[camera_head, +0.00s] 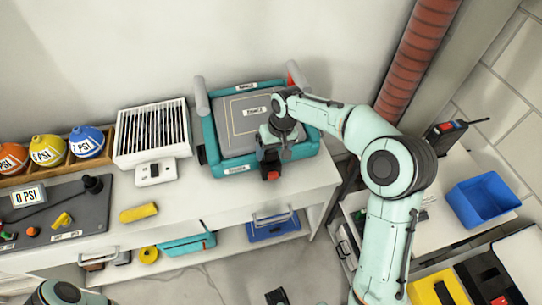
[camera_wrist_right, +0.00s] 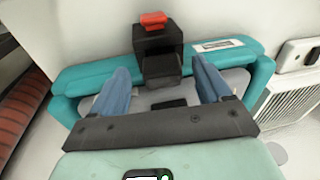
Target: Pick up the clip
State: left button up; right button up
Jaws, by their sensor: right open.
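A black block with a red top, which looks like the clip (camera_wrist_right: 155,47), sits at the edge of the teal case in the wrist view. In the head view its red part (camera_head: 271,175) shows at the front edge of the teal case (camera_head: 209,135). My right gripper (camera_head: 272,150) is over the case, close to the block. In the wrist view the blue fingers of my right gripper (camera_wrist_right: 162,80) are spread apart, with the block beyond and between them and nothing held. Whether they touch it cannot be told. My left gripper is not in view; only part of that arm shows at lower left.
A white heater-like unit (camera_head: 152,132) stands left of the case. Coloured PSI balls (camera_head: 86,142) and a yellow block (camera_head: 138,213) are farther left. A red-brown pipe (camera_head: 415,55) rises at the right. A blue bin (camera_head: 482,199) stands on the right-hand table.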

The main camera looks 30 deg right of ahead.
jog(key=shift+a+f, duration=0.1)
jog(key=shift+f, duration=0.35)
jog(key=shift+c, duration=0.2)
jog(key=c, duration=1.1)
jog(key=shift+r, duration=0.1)
